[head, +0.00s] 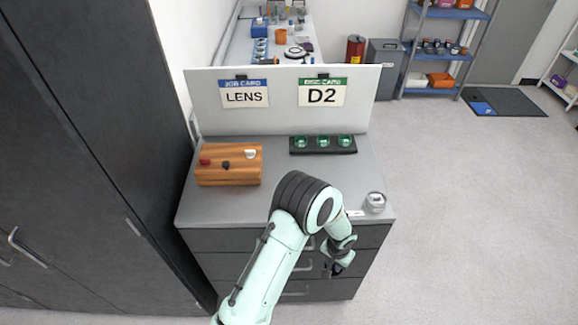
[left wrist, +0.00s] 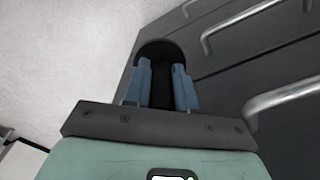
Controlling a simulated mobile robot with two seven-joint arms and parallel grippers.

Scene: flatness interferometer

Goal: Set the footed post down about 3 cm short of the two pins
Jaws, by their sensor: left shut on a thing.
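My left gripper (head: 335,268) hangs in front of the cabinet's drawers, below the counter top. In the left wrist view its two blue fingers (left wrist: 161,88) are shut on a dark piece with a rounded outline (left wrist: 160,49), which fits the footed post. The fingers and the dark background hide most of its shape, so I cannot tell its tilt. I cannot make out the two pins in either view. My right gripper is out of view.
The grey counter (head: 225,205) carries a wooden block (head: 228,175) with small knobs, a black tray with green discs (head: 323,144), and a clear round piece (head: 375,203) near the right corner. A panel with LENS (head: 245,97) and D2 (head: 322,95) cards stands behind.

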